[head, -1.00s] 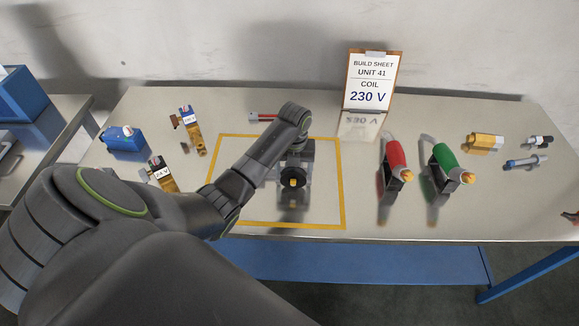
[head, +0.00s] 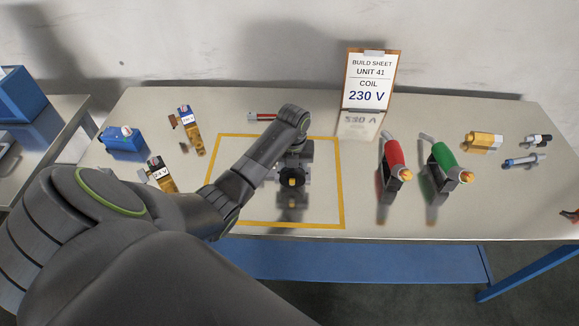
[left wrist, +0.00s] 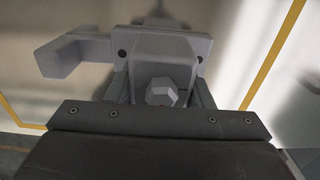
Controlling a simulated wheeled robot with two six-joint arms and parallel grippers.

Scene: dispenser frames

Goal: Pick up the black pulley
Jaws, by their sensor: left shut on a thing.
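The black pulley (head: 302,181) shows in the head view as a dark round part around a brass-coloured tip, inside the yellow-outlined square. My left gripper (head: 293,171) is shut on it; my forearm and wrist cover much of the grip from behind. In the left wrist view, a grey block with a hex bolt head (left wrist: 161,91) stands between and beyond my left fingers (left wrist: 160,100). The pulley itself cannot be made out clearly there. My right gripper is not in view.
The yellow outline (head: 343,185) marks the table's middle. A red-handled tool (head: 393,157) and a green-handled tool (head: 445,160) stand right of it. Brass parts (head: 194,138) and a blue part (head: 124,140) lie left. A build sheet (head: 368,82) stands at the back.

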